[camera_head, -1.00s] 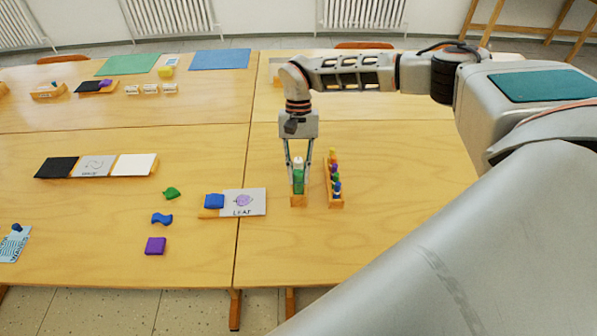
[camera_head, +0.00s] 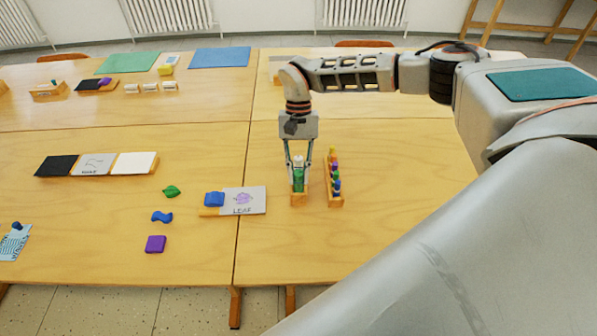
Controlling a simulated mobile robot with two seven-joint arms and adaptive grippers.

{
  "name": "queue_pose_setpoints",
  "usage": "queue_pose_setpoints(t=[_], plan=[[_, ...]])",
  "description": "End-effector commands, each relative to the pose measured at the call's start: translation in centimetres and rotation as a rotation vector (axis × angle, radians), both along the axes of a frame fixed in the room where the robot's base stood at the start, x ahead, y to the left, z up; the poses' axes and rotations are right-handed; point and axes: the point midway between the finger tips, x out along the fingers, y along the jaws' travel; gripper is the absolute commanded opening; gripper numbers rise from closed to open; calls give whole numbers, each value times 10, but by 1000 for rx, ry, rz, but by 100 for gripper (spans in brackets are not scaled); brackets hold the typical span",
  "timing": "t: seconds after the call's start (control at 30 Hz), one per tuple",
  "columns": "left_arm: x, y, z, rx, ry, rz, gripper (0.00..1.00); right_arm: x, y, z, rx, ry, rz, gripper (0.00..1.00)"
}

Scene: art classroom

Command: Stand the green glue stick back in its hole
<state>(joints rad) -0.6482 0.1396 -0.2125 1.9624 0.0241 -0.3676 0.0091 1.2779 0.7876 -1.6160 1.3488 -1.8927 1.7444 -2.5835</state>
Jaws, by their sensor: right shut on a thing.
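The green glue stick (camera_head: 298,181) with a white top stands upright between the fingers of my right gripper (camera_head: 298,166). The gripper points down and is shut on it. The lower end of the stick is at a small wooden block (camera_head: 299,200). I cannot tell how deep the stick sits in the block, and the hole itself is hidden. My left gripper is not in view.
A wooden rack (camera_head: 335,201) with several coloured pieces stands close to the right of the block. A card marked LEAF (camera_head: 247,205) with a blue piece (camera_head: 214,199) lies to the left. Green (camera_head: 171,191), blue (camera_head: 162,217) and purple (camera_head: 156,244) pieces lie farther left.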

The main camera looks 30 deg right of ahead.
Motion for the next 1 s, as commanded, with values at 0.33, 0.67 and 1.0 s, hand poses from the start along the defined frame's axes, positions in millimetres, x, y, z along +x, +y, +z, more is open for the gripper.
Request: queue_pose_setpoints(t=[0.33,0.67,1.0], plan=[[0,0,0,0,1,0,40,0,0,-2,0,0,0,0],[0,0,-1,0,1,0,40,0,0,-2,1,-1,0,37],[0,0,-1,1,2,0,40,0,0,-2,0,0,0,37]])
